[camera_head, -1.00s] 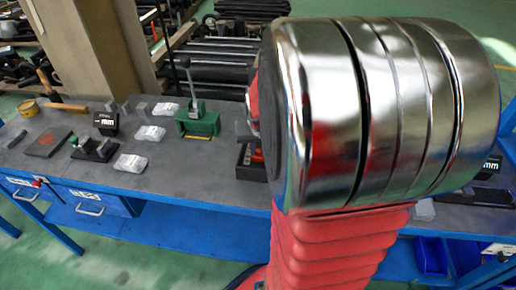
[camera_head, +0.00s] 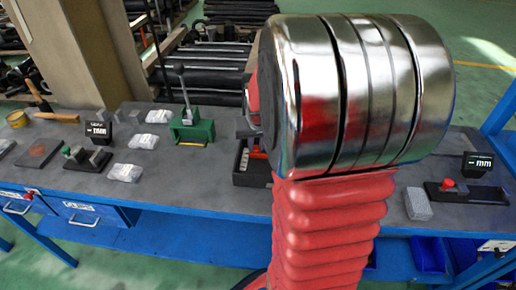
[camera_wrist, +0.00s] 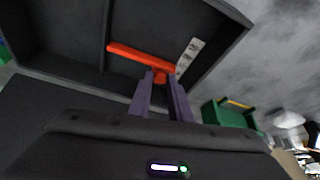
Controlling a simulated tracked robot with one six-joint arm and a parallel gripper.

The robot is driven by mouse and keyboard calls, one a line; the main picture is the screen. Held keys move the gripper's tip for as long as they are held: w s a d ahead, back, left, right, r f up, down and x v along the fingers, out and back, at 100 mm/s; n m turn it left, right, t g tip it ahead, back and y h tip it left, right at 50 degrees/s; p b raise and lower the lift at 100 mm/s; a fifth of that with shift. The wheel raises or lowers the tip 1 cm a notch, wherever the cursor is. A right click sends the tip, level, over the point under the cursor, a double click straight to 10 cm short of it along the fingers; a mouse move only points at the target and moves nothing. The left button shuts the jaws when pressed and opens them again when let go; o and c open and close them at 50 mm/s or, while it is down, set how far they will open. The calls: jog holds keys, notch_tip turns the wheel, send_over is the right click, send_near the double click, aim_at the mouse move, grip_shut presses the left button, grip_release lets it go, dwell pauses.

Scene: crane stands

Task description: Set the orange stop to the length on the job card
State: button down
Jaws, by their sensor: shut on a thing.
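An orange T-shaped piece (camera_wrist: 140,57), which looks like the orange stop, lies across a black divided tray (camera_wrist: 65,22) in the wrist view. The two purple-grey fingers of my gripper (camera_wrist: 160,84) are shut on its short stem. A pale strip with small marks (camera_wrist: 189,54) is by the tray's edge; I cannot read it. In the head view, my arm hides most of the gripper, and the tray (camera_head: 238,170) shows beside it with a bit of orange. I cannot make out a job card.
A green vise-like block with a lever (camera_head: 192,127) stands left of the tray. Small displays marked mm stand at left (camera_head: 98,131) and right (camera_head: 478,164). A black base with a red knob (camera_head: 447,185) is at right. Several pale blocks lie on the grey bench (camera_head: 170,185).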

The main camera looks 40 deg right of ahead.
jog(key=c, duration=1.6)
grip_release()
jog(key=v, duration=1.3)
jog(key=shift+s+a+r, duration=0.1)
jog(key=shift+s+r, duration=0.15)
jog(key=shift+r, duration=0.05)
